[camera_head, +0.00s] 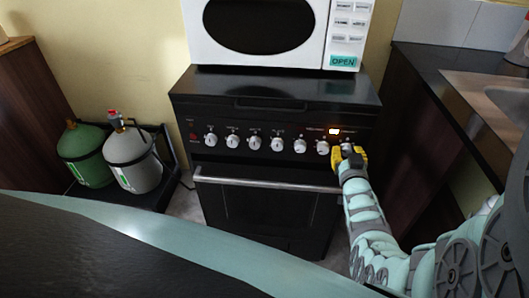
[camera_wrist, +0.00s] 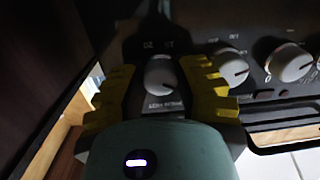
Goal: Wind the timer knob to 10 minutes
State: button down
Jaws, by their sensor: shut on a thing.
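The timer knob (camera_wrist: 161,75) is a round, silver-white knob at the end of the row on the stove's black front panel. In the head view, my yellow gripper (camera_head: 347,157) is at the rightmost knob (camera_head: 346,147) and partly covers it. In the wrist view, the yellow fingers of my gripper (camera_wrist: 160,95) are on either side of the timer knob, shut on it. The lower part of the panel there is hidden by my gripper.
More knobs (camera_head: 255,142) line the stove panel (camera_head: 220,128); one neighbouring knob (camera_wrist: 233,67) is close to a finger. The oven handle (camera_head: 265,182) sticks out below. A microwave (camera_head: 310,62) stands above, gas cylinders (camera_head: 130,160) at left, a dark counter (camera_head: 430,62) at right.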

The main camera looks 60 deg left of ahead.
jog(key=n, duration=0.1)
jog(key=n+b, duration=0.1)
jog(key=n, duration=0.1)
jog(key=shift+s+f+h+b, duration=0.1)
jog(key=shift+f+h+b, duration=0.2)
jog(key=shift+f, duration=0.1)
jog(key=shift+d+r+n+b, duration=0.1)
jog(key=shift+n+b, duration=0.9)
jog(key=shift+n, duration=1.1)
jog(key=c, duration=1.1)
grip_release()
jog(key=o, duration=0.5)
jog(key=shift+r, duration=0.25)
jog(key=f+v, duration=0.1)
jog(key=v, duration=1)
jog(key=shift+s+d+r, duration=0.25)
jog(key=shift+s+r, duration=0.1)
jog(key=shift+r, duration=0.1)
